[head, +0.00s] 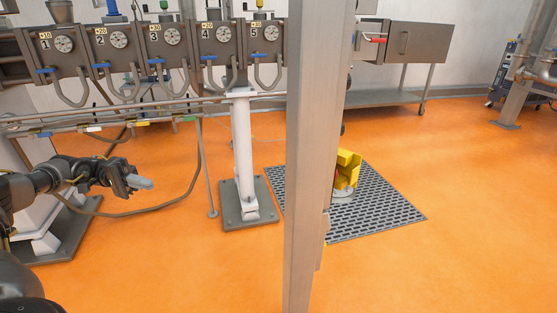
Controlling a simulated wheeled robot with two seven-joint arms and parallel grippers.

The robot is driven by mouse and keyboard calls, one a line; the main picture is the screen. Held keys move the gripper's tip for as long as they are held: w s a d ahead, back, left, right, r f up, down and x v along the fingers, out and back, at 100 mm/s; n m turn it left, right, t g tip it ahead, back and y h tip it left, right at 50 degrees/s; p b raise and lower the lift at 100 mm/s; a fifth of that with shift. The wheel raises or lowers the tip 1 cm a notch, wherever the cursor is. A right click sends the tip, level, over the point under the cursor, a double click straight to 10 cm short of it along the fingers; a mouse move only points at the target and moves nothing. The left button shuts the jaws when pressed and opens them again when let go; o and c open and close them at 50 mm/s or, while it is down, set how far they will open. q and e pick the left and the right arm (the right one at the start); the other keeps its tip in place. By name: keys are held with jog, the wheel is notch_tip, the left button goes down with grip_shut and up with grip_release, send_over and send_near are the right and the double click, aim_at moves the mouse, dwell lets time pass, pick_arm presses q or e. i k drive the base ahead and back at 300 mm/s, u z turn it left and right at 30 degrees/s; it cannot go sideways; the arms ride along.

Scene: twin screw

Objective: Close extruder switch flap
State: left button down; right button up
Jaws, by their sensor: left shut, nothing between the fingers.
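My left gripper (140,183) is at the left of the head view, shut and empty, above the orange floor and apart from everything. My right gripper is not in view. I cannot make out a switch flap for certain. A yellow housing (347,170) stands on a round grey base on a dark grate, partly hidden behind a tall grey post (312,150). Small parts stick out along the post's right edge, too edge-on to identify.
The extruder barrel (180,48) with numbered dials and hoses runs along the back left, above thin pipes. A white support leg (243,150) stands on a floor plate. A metal table (390,97) is at the back. The orange floor at right is clear.

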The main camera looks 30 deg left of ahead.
aim_at(348, 164)
jog(key=u, duration=0.25)
jog(key=i, duration=0.95)
jog(key=z, duration=0.35)
